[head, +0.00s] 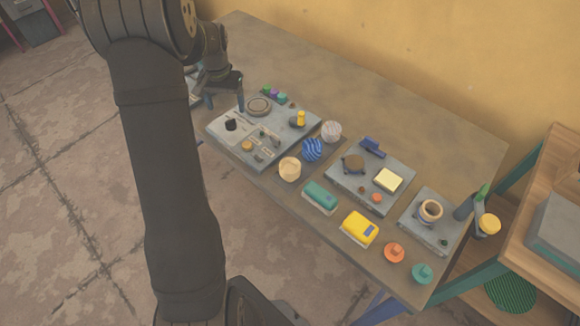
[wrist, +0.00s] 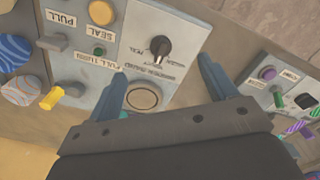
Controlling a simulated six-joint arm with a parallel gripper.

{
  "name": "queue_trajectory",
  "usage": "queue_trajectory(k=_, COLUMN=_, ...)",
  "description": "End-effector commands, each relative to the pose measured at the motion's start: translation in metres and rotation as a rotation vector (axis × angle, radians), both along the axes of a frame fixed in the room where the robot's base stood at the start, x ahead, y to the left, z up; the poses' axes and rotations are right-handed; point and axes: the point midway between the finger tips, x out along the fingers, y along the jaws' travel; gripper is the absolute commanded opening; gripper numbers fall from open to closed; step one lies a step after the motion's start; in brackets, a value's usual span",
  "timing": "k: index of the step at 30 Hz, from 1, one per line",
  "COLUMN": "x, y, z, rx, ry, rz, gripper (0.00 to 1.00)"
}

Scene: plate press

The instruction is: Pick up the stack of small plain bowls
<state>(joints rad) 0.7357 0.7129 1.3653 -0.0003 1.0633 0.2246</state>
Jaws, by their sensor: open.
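A cream, plain-looking rounded stack (head: 289,169), which looks like the small plain bowls, stands on the table near its front edge, just right of the large grey panel. Whether it is several nested bowls is too small to tell. In the wrist view, a cream piece at the top left corner (wrist: 6,5) may be the same stack, mostly cut off. My gripper (head: 225,105) is open and empty above the left end of the panel, well left of the stack. In the wrist view, its fingers (wrist: 162,66) stand apart over the panel, near a black knob (wrist: 160,46).
A blue striped stack (head: 312,149) and a pale striped one (head: 332,131) stand close behind the cream stack. The large panel (head: 283,117) carries knobs and a yellow lever (head: 300,119). Teal (head: 320,196) and yellow (head: 360,228) blocks lie to the right. The back of the table is clear.

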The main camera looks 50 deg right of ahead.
Motion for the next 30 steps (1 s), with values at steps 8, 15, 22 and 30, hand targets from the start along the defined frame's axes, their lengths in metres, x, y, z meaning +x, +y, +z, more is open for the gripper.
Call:
queue_trajectory(k=8, x=-0.004, y=-0.002, z=0.002, rx=-0.001, ry=-0.001, rz=-0.014, gripper=0.77)
queue_trajectory(k=15, x=-0.091, y=-0.021, z=0.037, rx=-0.002, ry=-0.003, rz=-0.318, gripper=0.77)
queue_trajectory(k=22, x=-0.200, y=-0.018, z=0.069, rx=-0.001, ry=-0.002, rz=-0.723, gripper=0.77)
queue_trajectory(k=30, x=-0.248, y=-0.005, z=0.076, rx=0.002, ry=0.001, rz=-0.925, gripper=0.77)
